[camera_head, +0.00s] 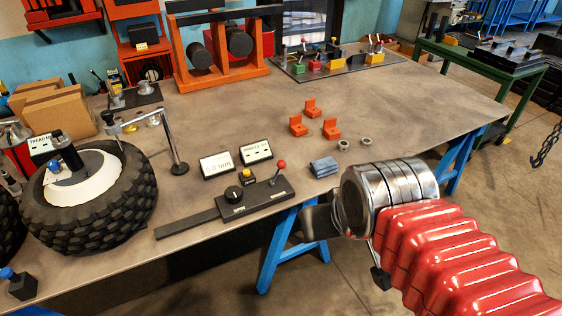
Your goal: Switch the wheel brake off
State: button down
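A dark control panel (255,197) lies at the table's front edge, with a long flat bar (188,224) reaching left from it. On it are a black knob (233,193), a small yellow-and-black control (247,177) and a lever with a red ball top (281,165), standing nearly upright. Their labels are too small to read, so I cannot tell which is the brake control. A knobby black tyre on a white hub (90,200) lies left of the panel. My gripper (322,222) is right of and below the panel, apart from it; its fingers are mostly hidden by my wrist.
Two white display cards (216,163) stand behind the panel. A metal stand (180,165) with an arm is beside the tyre. The table's middle is clear.

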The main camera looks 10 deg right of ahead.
aim_at(281, 164)
jog(key=z, duration=0.05)
jog(key=i, duration=1)
jog(key=u, duration=1.05)
jog(key=k, duration=0.55)
jog(key=u, duration=0.05)
jog(key=i, duration=0.2)
